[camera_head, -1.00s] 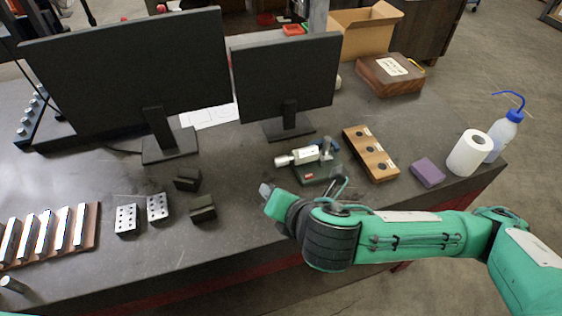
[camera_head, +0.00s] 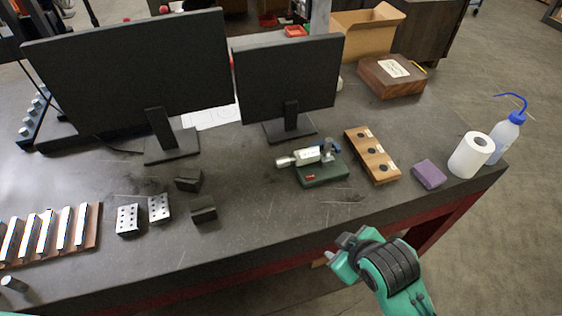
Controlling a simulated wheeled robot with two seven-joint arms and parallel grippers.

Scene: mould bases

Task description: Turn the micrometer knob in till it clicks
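The micrometer (camera_head: 312,154) lies level in a dark green stand (camera_head: 322,173) on the bench, in front of the smaller monitor. Its silver knob (camera_head: 285,162) points left, and its frame is at the right end. My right gripper (camera_head: 339,247) is over the bench's front edge, below and to the right of the micrometer in the picture and well apart from it. I see nothing held in it, but its finger gap is too small to judge. My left gripper is out of view.
A wooden block with dark holes (camera_head: 372,156) stands right of the stand, then a purple block (camera_head: 428,174), a paper roll (camera_head: 470,155) and a wash bottle (camera_head: 505,135). Dark blocks (camera_head: 203,210) and perforated plates (camera_head: 159,208) lie left. The bench before the stand is clear.

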